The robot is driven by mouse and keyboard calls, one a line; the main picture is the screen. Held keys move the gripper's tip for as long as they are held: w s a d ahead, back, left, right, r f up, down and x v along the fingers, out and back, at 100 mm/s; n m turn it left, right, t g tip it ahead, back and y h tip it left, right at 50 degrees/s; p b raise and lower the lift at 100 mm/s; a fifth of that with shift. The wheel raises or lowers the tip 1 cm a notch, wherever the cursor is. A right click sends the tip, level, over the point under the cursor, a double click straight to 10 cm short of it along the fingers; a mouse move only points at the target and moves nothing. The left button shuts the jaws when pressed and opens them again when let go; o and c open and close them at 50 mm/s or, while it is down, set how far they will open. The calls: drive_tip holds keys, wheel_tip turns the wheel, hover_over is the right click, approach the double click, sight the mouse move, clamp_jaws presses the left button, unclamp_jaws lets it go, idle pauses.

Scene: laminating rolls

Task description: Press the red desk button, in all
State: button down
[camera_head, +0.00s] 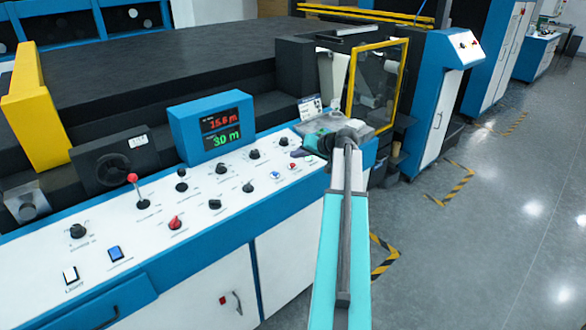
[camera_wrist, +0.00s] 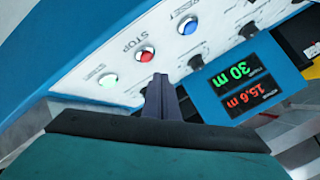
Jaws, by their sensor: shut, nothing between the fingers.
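The red button (camera_wrist: 146,54), marked STOP, sits on the white sloped desk panel in the wrist view, between a blue button and a pale green one. It also shows as a small red spot in the head view (camera_head: 292,166). My gripper (camera_wrist: 160,80) is shut and empty. Its dark fingertips appear just below and slightly right of the red button in the wrist view. In the head view my gripper (camera_head: 299,154) is over the right end of the panel, close to the button. I cannot tell whether the tips touch the panel.
The blue button (camera_wrist: 187,25), marked RESET, and the pale green button (camera_wrist: 107,80) flank the red one. Several black knobs, a red knob (camera_head: 175,223) and a red-topped lever (camera_head: 133,178) stand on the panel. A blue-framed display (camera_head: 212,125) rises behind.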

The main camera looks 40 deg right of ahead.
drive_tip(key=shift+w+f+b, duration=0.15)
drive_tip(key=shift+f+b, duration=0.2)
drive_tip(key=shift+f, duration=0.6)
idle(1.5)
drive_tip(key=shift+w+f+b, duration=0.1)
drive_tip(key=shift+f+b, duration=0.15)
drive_tip(key=shift+b, duration=0.2)
drive_tip(key=shift+f+b, duration=0.35)
drive_tip(key=shift+f, duration=0.05)
idle(0.8)
drive_tip(key=shift+r, duration=0.8)
drive_tip(key=shift+r+p, duration=0.1)
drive_tip(key=shift+p, duration=0.2)
drive_tip(key=shift+s+r+p, duration=0.25)
drive_tip(key=shift+r+p, duration=0.2)
drive_tip(key=shift+r, duration=0.75)
drive_tip(key=shift+s+r+p, duration=0.25)
drive_tip(key=shift+r+p, duration=0.2)
drive_tip(key=shift+r, duration=0.75)
